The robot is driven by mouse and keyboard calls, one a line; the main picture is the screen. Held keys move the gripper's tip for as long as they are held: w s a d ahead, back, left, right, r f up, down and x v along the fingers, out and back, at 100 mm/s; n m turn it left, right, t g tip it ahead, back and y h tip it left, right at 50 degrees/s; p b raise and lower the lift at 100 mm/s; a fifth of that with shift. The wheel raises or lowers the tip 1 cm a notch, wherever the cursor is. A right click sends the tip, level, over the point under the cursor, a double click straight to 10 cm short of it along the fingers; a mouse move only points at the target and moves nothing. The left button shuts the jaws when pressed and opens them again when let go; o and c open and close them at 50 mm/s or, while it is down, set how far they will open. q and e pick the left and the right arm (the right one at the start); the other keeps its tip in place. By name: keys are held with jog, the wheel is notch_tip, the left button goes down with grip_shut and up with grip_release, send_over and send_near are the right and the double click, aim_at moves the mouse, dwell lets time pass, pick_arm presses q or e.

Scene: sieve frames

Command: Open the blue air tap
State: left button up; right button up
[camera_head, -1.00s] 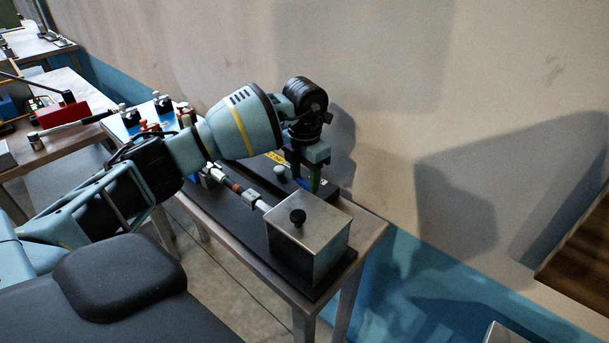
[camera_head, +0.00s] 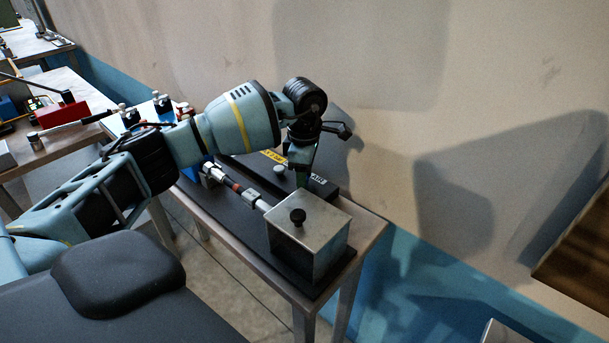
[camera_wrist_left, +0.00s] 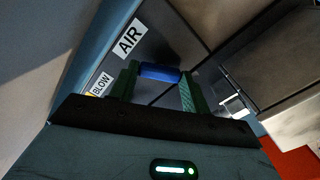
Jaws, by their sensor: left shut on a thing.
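The blue air tap handle (camera_wrist_left: 160,72) shows in the left wrist view, beside a white AIR label (camera_wrist_left: 129,38). My left gripper (camera_wrist_left: 157,84) has its green fingers on either side of the handle and is shut on it. In the head view my left gripper (camera_head: 303,176) points down at the black panel behind the metal box, and the blue handle is hidden there. My right gripper is not in view.
The wall is close behind. A red block (camera_head: 62,115) lies on the left table.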

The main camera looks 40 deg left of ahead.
pick_arm(q)
jog(key=m, duration=0.5)
jog(key=shift+m, duration=0.4)
dwell(0.3)
jog(key=o, duration=1)
jog(key=shift+r, duration=0.1)
jog(key=shift+r+b, duration=0.35)
jog(key=shift+r, duration=3.45)
